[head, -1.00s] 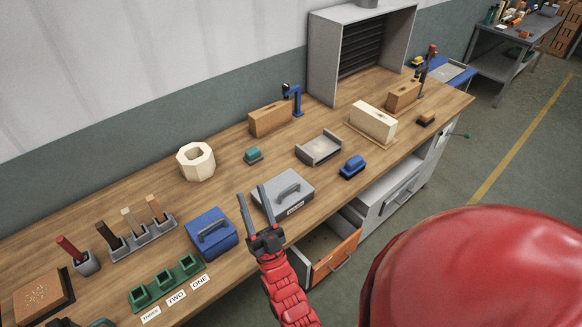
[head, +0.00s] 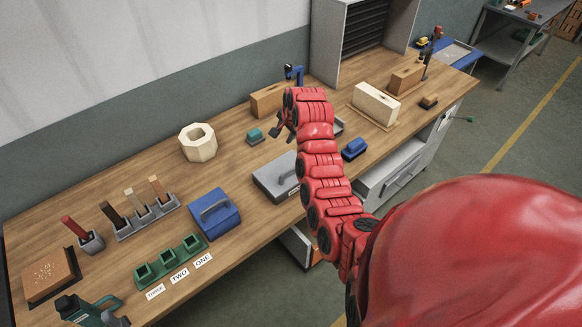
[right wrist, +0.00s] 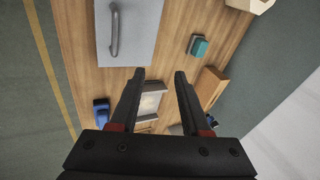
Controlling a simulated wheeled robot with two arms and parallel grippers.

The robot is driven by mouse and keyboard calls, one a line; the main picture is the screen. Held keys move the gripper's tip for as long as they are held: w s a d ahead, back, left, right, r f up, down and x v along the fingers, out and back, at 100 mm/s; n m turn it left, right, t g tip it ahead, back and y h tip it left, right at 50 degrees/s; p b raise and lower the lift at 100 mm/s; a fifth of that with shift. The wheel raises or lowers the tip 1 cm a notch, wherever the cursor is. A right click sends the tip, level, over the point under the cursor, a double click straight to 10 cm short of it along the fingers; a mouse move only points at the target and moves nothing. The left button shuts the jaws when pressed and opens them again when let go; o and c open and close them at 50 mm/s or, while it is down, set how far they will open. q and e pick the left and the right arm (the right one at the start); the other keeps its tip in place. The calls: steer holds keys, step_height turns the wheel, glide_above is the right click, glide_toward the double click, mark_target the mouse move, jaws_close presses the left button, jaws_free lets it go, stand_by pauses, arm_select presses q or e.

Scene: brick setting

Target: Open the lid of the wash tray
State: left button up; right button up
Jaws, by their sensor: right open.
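A grey lidded box (head: 272,178) with a small label, too small to read, sits near the bench's front edge. I take it for the wash tray. Its lid looks shut. My right arm hides its right part in the head view. In the right wrist view its lid (right wrist: 139,30) shows at the top with a long grey handle (right wrist: 114,32). My right gripper (head: 281,128) is beyond the box, over the bench. Its fingers are apart and empty in the right wrist view (right wrist: 159,76), clear of the handle. My left gripper is not in view.
A blue lidded box (head: 221,222) stands to the left. A teal block (head: 255,135), an open grey tray (right wrist: 152,101) and a blue brush-like item (head: 354,148) lie around the grey box. A wooden block (head: 268,100) is behind. Green holders (head: 171,263) stand front left.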

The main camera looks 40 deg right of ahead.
steer(key=s+r+m+g+y, duration=0.1)
steer(key=s+r+g, duration=0.15)
steer(key=s, duration=0.35)
steer(key=b, duration=0.9)
glide_toward(291, 170)
steer(key=shift+g, duration=0.25)
steer(key=f+p, duration=0.1)
steer(key=w+f+p, duration=0.1)
steer(key=f, duration=0.1)
steer(key=f+p, duration=0.1)
steer(key=f, duration=0.1)
steer(key=shift+w+a+f+p, duration=0.1)
steer(key=shift+w+a+p, duration=0.05)
steer(key=shift+w+p, duration=0.15)
steer(key=shift+w+f+p, duration=0.2)
steer(key=shift+f+p, duration=0.15)
steer(key=shift+f, duration=0.85)
jaws_close()
